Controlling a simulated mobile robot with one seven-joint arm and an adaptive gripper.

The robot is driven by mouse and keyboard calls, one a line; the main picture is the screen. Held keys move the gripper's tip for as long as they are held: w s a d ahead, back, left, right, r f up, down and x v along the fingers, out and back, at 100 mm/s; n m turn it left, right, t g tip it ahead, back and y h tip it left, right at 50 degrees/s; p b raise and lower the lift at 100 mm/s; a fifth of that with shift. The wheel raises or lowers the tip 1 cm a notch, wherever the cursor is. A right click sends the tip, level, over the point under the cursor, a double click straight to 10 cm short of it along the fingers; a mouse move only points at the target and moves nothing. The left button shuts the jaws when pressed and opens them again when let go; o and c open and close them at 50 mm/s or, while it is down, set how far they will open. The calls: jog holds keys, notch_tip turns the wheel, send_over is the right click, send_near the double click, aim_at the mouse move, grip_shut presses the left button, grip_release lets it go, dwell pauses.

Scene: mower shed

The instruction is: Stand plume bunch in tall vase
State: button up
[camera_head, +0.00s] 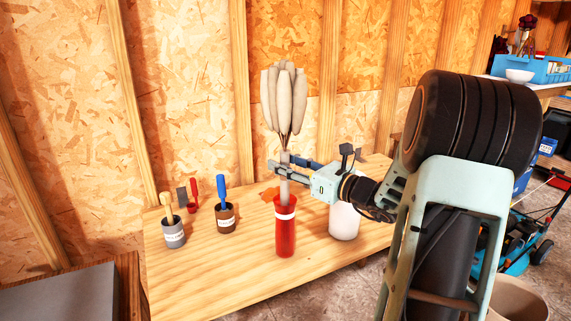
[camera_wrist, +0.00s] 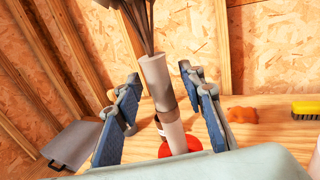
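The plume bunch (camera_head: 284,95) has beige plumes on dark thin stalks and a pale, sleeve-like stem. It stands upright in the tall red vase (camera_head: 285,240), which has a white label band; the stem's lower end goes into the vase mouth. My gripper (camera_head: 281,163) is level with the stem just above the vase. In the wrist view the stem (camera_wrist: 157,80) passes between my two blue-padded fingers (camera_wrist: 160,90), with a visible gap on each side, so the gripper is open around it. The vase rim (camera_wrist: 195,146) shows below; the stem's bottom is hidden.
On the wooden table (camera_head: 210,280), a white container (camera_head: 344,221) stands right of the vase, under my arm. Tool cups, one grey (camera_head: 174,237) and one brown (camera_head: 225,218), stand left. An orange item (camera_wrist: 242,115) and a yellow brush (camera_wrist: 306,110) lie behind. The front left of the table is clear.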

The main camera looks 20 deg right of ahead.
jog(key=v, duration=1.2)
dwell(0.8)
